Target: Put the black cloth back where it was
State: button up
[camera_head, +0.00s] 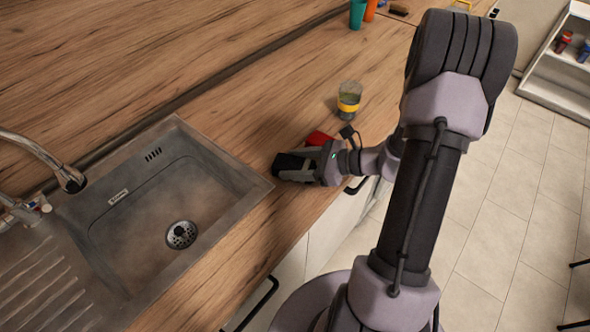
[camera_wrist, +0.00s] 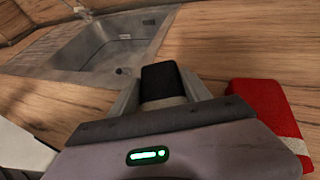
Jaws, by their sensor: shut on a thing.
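The black cloth (camera_head: 287,161) is a small dark block-like piece between the fingers of my gripper (camera_head: 292,168), over the wooden worktop just right of the sink. The wrist view also shows the cloth (camera_wrist: 161,80), with one finger of my gripper (camera_wrist: 161,92) on each side of it. My gripper is shut on it. I cannot tell whether the cloth touches the worktop or hangs slightly above it. Its lower part is hidden by my gripper.
A red item with a pale edge (camera_wrist: 266,106) lies close to the right of my gripper. A yellow and dark jar (camera_head: 349,97) stands behind it. The sink (camera_head: 165,205) is to the left. The worktop (camera_head: 250,110) behind is clear.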

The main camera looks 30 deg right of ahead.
jog(key=shift+f, duration=0.6)
jog(key=shift+r, duration=0.15)
jog(key=o, duration=1.5)
